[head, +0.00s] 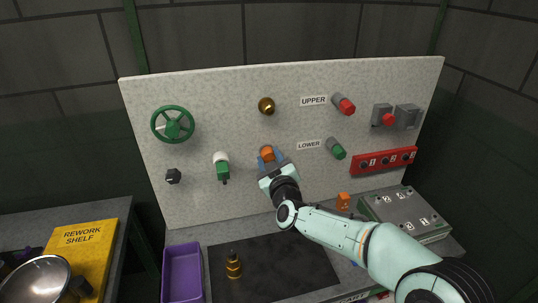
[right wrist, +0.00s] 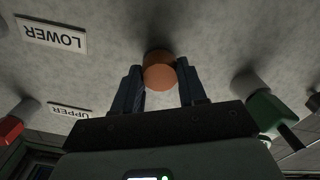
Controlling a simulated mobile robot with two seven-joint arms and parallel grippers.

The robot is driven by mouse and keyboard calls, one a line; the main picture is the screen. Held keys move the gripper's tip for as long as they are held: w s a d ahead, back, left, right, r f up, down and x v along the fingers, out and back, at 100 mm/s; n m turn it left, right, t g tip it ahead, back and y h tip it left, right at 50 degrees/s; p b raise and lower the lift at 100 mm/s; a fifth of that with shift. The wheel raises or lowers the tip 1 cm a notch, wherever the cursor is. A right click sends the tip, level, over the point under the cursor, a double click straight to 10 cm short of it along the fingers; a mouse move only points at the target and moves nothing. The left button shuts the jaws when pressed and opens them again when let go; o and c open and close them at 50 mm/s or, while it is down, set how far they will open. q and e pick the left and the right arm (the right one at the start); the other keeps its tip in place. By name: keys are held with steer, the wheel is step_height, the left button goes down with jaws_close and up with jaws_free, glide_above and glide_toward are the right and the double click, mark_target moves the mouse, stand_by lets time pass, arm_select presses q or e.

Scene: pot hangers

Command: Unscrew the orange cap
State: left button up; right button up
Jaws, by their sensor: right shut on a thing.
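The orange cap (head: 267,153) is on the upright speckled panel (head: 225,115), left of the LOWER label. My right gripper (head: 270,161) reaches up to it from below right and is shut on it. In the right wrist view the orange cap (right wrist: 160,72) sits between the two dark fingers of my right gripper (right wrist: 160,80), one on each side. How far the cap is turned cannot be told. My left gripper is not in view.
A white and green knob (head: 222,165) is left of the cap, and a green knob (head: 336,149) is right. A brass knob (head: 266,105) is above. Below are a purple tray (head: 168,275), a brass bottle (head: 233,266) on a dark mat (head: 285,270), and a grey box (head: 405,213).

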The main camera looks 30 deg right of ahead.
steer(key=n, duration=0.4)
steer(key=shift+n, duration=0.3)
steer(key=o, duration=1.3)
